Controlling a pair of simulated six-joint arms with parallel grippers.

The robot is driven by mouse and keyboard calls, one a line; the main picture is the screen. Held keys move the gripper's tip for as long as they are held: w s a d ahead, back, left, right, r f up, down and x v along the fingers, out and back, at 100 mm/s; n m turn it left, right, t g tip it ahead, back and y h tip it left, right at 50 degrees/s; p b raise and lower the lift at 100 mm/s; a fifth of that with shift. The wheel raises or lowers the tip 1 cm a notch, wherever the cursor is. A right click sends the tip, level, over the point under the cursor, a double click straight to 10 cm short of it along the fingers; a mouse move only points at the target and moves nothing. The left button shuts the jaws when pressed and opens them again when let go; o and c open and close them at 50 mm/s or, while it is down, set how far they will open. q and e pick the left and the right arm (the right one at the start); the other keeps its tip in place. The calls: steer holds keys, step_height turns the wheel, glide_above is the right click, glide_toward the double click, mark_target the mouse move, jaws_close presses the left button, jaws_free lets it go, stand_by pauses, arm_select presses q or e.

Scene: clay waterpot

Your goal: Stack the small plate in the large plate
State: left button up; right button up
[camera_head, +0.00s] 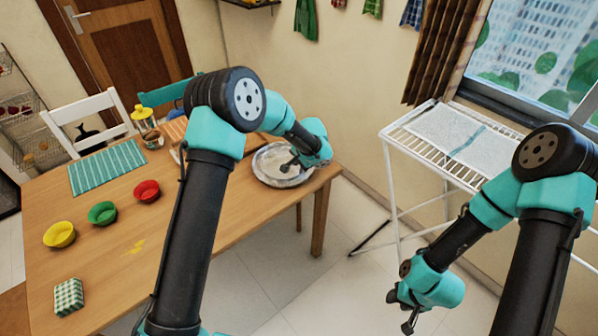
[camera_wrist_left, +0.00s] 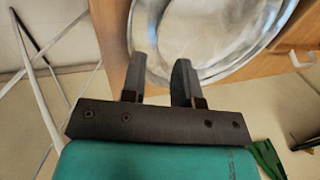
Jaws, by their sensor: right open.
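A large round silvery plate (camera_head: 268,178) lies near the right end of the wooden table. Its clear, shiny rim (camera_wrist_left: 220,72) also fills the upper part of the left wrist view. A paler round area shows inside it, but I cannot tell whether this is a separate small plate. My left gripper (camera_head: 290,168) is over the plate in the head view, pointing down at it. In the left wrist view its two fingers (camera_wrist_left: 162,80) are apart at the plate's near edge, with nothing visibly clamped between them. My right gripper (camera_head: 408,318) is open and empty, low and off the table.
A white drying rack (camera_head: 440,143) stands right of the table, with free floor between.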

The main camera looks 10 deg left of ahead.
arm_select(q)
steer(key=v, duration=0.6)
steer(key=shift+r, duration=0.35)
steer(key=shift+s, duration=0.1)
